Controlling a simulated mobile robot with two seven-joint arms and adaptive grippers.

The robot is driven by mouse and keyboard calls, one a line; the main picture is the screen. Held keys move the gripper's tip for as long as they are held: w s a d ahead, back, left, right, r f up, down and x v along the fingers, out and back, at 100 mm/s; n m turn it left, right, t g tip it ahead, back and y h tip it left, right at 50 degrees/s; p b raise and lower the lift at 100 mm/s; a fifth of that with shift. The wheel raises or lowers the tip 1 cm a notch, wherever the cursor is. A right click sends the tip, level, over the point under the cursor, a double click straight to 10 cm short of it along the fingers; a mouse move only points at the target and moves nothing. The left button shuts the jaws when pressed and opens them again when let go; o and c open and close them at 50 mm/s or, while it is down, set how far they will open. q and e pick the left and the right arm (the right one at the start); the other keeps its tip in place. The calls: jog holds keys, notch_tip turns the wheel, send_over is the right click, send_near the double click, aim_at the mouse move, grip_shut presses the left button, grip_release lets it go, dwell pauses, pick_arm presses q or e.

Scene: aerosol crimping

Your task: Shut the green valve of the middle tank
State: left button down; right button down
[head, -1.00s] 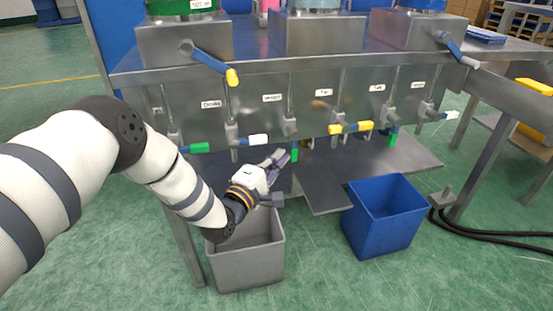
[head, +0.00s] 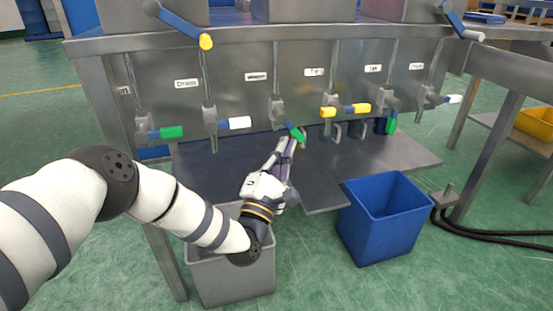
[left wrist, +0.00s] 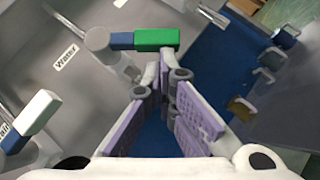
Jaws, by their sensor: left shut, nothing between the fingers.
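The middle tank's green valve handle (head: 297,134) slants down and to the right from its valve body (head: 277,110). In the left wrist view the green handle (left wrist: 156,39) with its blue base lies just beyond the fingertips. My left gripper (head: 292,146) is shut and empty, its tips right below and against or very near the handle; contact cannot be told for sure. In the left wrist view the purple-padded fingers of the left gripper (left wrist: 167,72) come together under the green handle. My right gripper is not in view.
Other handles flank it: a white one (head: 239,123), a green one (head: 172,132) at left, and a yellow one (head: 354,109) at right. A grey bin (head: 233,280) stands below my arm, a blue bin (head: 383,225) to the right. A metal shelf (head: 220,180) lies beneath the valves.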

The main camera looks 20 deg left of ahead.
pick_arm(q)
jog(key=w+d+n+b, duration=0.1)
jog(key=d+r+n+t+y+b, duration=0.1)
jog(key=shift+w+d+b, duration=0.3)
jog(key=shift+w, duration=0.1)
jog(key=shift+w+d+r, duration=0.5)
jog(key=shift+d+r, duration=0.2)
jog(key=shift+d, duration=0.05)
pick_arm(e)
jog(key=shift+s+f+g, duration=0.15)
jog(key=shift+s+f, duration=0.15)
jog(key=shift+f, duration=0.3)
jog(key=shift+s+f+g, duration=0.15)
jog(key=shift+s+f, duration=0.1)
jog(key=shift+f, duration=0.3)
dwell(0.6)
